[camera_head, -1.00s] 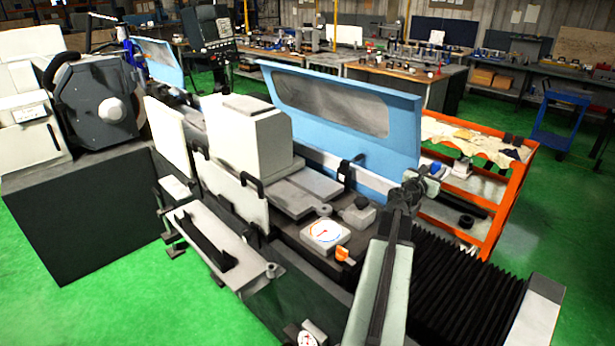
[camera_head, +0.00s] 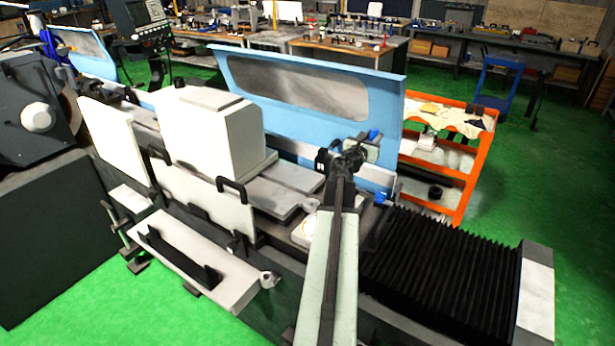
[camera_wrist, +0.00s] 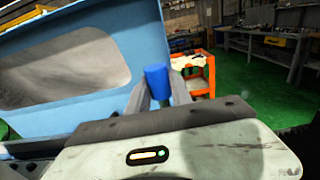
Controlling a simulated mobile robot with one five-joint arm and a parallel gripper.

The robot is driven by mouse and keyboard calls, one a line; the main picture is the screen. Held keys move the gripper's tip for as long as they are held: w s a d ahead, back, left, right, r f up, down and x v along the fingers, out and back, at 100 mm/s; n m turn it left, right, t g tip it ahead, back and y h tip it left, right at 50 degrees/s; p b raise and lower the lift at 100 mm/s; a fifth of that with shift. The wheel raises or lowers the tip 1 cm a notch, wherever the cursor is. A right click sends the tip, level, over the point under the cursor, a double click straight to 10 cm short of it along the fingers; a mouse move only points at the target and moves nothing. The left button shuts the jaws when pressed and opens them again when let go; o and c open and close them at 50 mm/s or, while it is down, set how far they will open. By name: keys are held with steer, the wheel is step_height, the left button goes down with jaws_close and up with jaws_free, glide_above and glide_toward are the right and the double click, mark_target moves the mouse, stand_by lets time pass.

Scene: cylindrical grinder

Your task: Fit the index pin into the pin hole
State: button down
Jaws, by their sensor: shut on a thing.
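My gripper (camera_wrist: 159,90) is shut on a blue cylindrical piece, which I take to be the index pin (camera_wrist: 156,78). Its blue end stands up between the two fingers in the wrist view; its lower part is hidden. In the head view my gripper (camera_head: 366,148) is above the right part of the grinder, in front of the blue guard (camera_head: 395,110), and a bit of the blue pin (camera_head: 374,136) shows at its tip. I cannot make out the pin hole in either view; my arm covers part of the machine bed.
A small blue part (camera_head: 381,198) sits on the machine below my gripper. Black bellows (camera_head: 440,260) lie to the right. A white block housing (camera_head: 205,135) stands to the left. An orange cart (camera_head: 462,185) is behind the machine, with open green floor around it.

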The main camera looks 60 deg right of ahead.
steer(key=w+a+f+n+t+y+b, duration=0.1)
steer(key=w+a+f+n+t+b, duration=0.1)
steer(key=w+f+t+b, duration=0.3)
steer(key=w+a+f+n+t+y+b, duration=0.1)
steer(key=w+a+f+n+t+b, duration=0.15)
steer(key=w+f+b, duration=0.4)
steer(key=n+t+y+b, duration=0.3)
steer(key=n+t+b, duration=0.1)
steer(key=t+b, duration=0.15)
glide_above(311, 199)
steer(key=v, duration=0.3)
step_height(311, 199, down, 6)
steer(key=shift+w+a+f, duration=0.1)
steer(key=shift+w+f, duration=0.05)
steer(key=shift+w, duration=0.2)
steer(key=shift+s, duration=0.1)
step_height(311, 199, down, 6)
steer(key=b, duration=0.6)
steer(key=shift+f, duration=0.1)
steer(key=shift+f+b, duration=2.6)
steer(key=shift+b, duration=0.2)
steer(key=shift+r+p, duration=2.55)
